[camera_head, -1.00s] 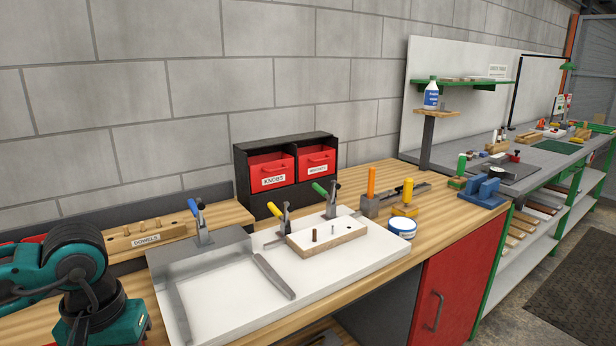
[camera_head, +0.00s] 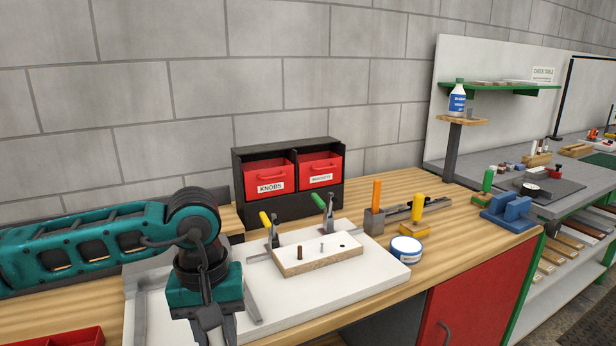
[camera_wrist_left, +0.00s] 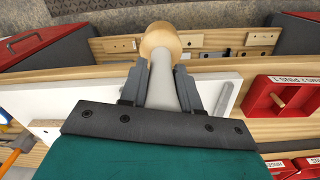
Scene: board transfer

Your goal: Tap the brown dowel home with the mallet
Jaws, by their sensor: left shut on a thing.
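The brown dowel (camera_head: 300,253) stands upright in the pale board (camera_head: 330,260), sticking up above its top face. A thinner grey pin (camera_head: 322,247) and a dark hole (camera_head: 343,245) are to its right. My left gripper (camera_head: 212,335) is left of the board and nearer the front, over the white tray (camera_head: 375,277). In the left wrist view its fingers (camera_wrist_left: 162,92) are shut on the pale handle of the mallet, whose round wooden head (camera_wrist_left: 160,40) sticks out beyond them. In the head view the mallet is out of sight. My right gripper is not in view.
A yellow-handled clamp (camera_head: 268,228) and a green-handled clamp (camera_head: 325,208) stand behind the board. A white-lidded tin (camera_head: 406,250) sits right of the tray. Red labelled drawers (camera_head: 270,176) stand at the back. A red bin (camera_wrist_left: 284,98) shows in the left wrist view.

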